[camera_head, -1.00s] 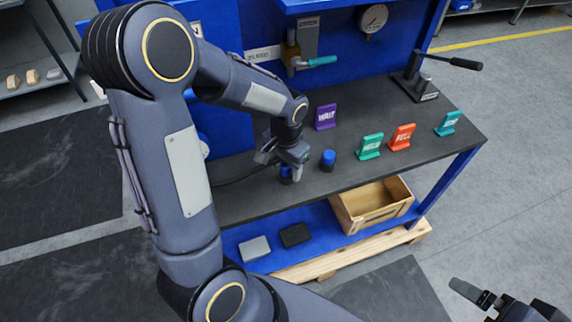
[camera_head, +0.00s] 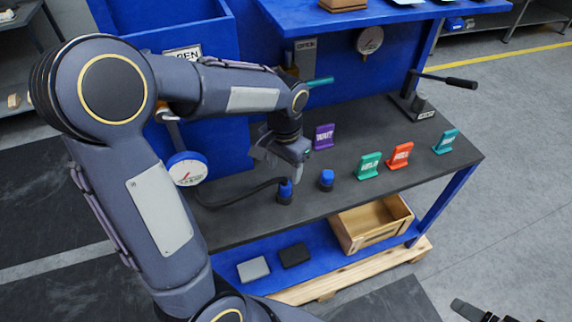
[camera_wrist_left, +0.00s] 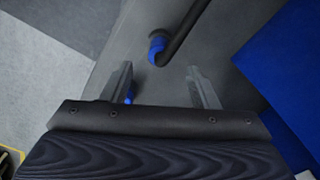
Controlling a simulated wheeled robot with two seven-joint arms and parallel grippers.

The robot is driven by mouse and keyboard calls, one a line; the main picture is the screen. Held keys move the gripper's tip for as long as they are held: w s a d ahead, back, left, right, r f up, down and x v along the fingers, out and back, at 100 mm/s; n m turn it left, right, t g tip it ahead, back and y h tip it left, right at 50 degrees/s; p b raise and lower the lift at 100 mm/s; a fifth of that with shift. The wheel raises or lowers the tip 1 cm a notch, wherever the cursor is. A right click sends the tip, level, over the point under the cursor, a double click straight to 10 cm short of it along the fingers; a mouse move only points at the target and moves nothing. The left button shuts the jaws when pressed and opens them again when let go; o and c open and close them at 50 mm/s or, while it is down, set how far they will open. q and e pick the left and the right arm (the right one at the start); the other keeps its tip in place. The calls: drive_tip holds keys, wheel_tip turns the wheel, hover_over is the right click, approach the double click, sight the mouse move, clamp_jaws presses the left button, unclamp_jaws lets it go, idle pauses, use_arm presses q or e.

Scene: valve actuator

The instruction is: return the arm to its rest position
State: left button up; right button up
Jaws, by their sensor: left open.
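My left gripper (camera_head: 278,162) hangs over the workbench in the head view, just above and left of the blue-topped fitting (camera_head: 285,188), to which a black hose runs. The left wrist view shows its two fingers (camera_wrist_left: 160,85) spread apart with nothing between them. The hose's blue end (camera_wrist_left: 157,46) lies beyond the fingertips, apart from them. The left arm is bent at a high elbow and covers the left part of the head view. Only a little of my right gripper (camera_head: 478,311) shows at the bottom right edge.
The dark bench top (camera_head: 245,228) also carries a second blue-capped fitting (camera_head: 327,179), a purple sign (camera_head: 323,136), a green sign (camera_head: 368,165), a red sign (camera_head: 399,155), a teal sign (camera_head: 446,141) and a lever (camera_head: 445,81). A gauge (camera_head: 187,169) is close to the left arm. A wooden crate (camera_head: 368,240) sits below.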

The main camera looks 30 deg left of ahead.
use_arm(q)
drive_tip(key=s+d+r+n+t+h, duration=0.2)
drive_tip(key=s, duration=0.6)
drive_tip(key=s+d+r+n+t+h, duration=0.1)
drive_tip(key=s+d+r+n+t, duration=0.1)
drive_tip(key=s, duration=0.6)
drive_tip(key=shift+s+r+t+h, duration=0.35)
drive_tip(key=shift+r+t+h, duration=0.05)
drive_tip(key=shift+r+t, duration=0.4)
